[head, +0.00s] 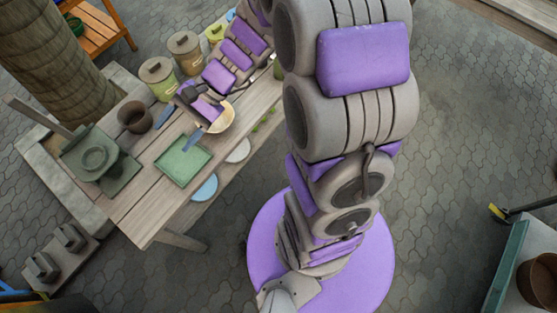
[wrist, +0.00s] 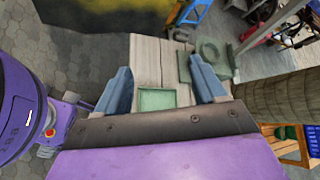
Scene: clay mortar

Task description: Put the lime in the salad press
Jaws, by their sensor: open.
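My gripper (head: 179,127) is open, with its two blue fingers spread apart over the wooden table. A grey-green press with a round cup and a long lever, likely the salad press (head: 100,177), stands at the left end of the table. It also shows in the wrist view (wrist: 222,69), beyond the right finger. I cannot make out a lime in either view; my arm hides part of the table.
A green square tray (head: 184,158) lies on the table (head: 150,205) near the gripper. A dark brown pot (head: 135,118), lidded canisters (head: 158,80) and a pale yellow bowl (head: 224,120) stand close by. A thick trunk-like post (head: 60,55) rises behind.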

